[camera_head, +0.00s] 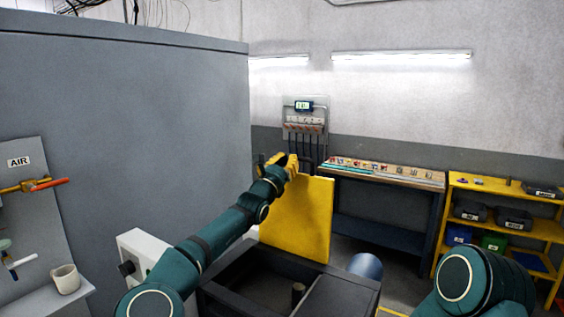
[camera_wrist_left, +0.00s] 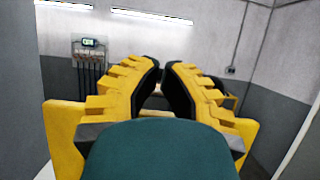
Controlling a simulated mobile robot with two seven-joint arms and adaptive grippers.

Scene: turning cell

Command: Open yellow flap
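The yellow flap (camera_head: 300,222) stands upright, swung up at the back of a dark open box (camera_head: 225,298). My left gripper (camera_head: 277,158) is at the flap's upper left corner, its fingers spread. In the left wrist view my left gripper (camera_wrist_left: 161,72) shows a gap between its fingertips, with nothing held there. Parts of the yellow flap (camera_wrist_left: 62,138) show on both sides behind the fingers. I cannot tell whether the gripper touches the flap. My right gripper is out of view; only part of my right arm shows at the lower right.
A large grey cabinet wall (camera_head: 130,120) fills the left. A white mug (camera_head: 66,279) stands on a shelf under an AIR panel. A workbench (camera_head: 380,175) stands along the back wall. A yellow shelf rack (camera_head: 500,187) with bins is at the right. A blue cylinder (camera_head: 366,267) is beside the box.

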